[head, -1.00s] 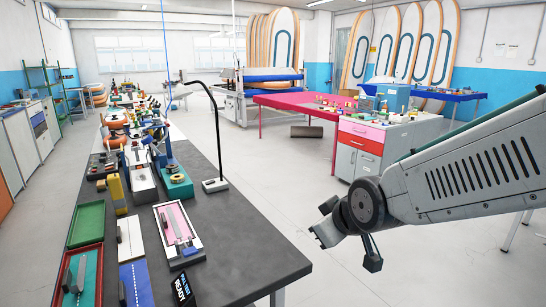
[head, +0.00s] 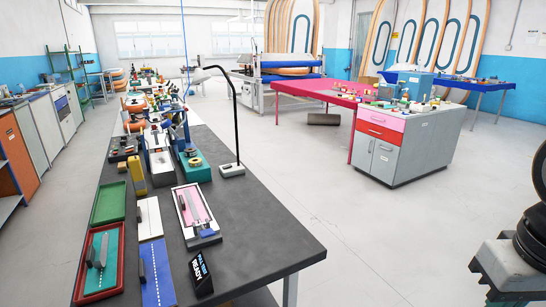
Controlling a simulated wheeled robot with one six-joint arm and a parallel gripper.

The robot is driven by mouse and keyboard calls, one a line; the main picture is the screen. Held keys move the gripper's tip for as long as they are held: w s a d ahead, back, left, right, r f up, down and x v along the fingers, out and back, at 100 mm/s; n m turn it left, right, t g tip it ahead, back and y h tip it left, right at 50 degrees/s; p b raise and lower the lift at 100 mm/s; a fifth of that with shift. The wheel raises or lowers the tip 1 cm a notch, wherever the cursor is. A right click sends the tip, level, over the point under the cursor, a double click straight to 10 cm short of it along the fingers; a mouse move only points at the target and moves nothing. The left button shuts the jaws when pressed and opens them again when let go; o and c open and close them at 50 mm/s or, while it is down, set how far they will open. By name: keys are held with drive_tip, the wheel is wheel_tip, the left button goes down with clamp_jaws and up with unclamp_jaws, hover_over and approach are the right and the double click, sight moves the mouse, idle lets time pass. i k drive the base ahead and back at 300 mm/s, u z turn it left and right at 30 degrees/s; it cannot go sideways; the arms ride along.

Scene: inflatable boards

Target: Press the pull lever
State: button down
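The tester (head: 212,228) lies on the dark bench top as a white-framed tray with a pink bed. A long light-grey bar, possibly the pull lever, lies along its bed, and a grey block sits at its near end. A small black display (head: 200,272) reading "PULL TESTER READY", the first words hard to read, stands near the bench's front edge. Only a grey and black part of my arm shows at the lower right edge, well right of the bench and apart from the tester. My gripper's fingers are not visible.
A red-framed tray (head: 77,292), a green tray (head: 108,203) and a blue strip board (head: 157,283) lie left of the tester. A black lamp (head: 236,120) stands behind it. Open floor (head: 370,240) separates the bench from a grey cabinet (head: 420,150).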

sight(204, 234)
drive_tip(key=u, duration=1.1)
drive_tip(key=i, duration=0.3)
drive_tip(key=z, duration=0.05)
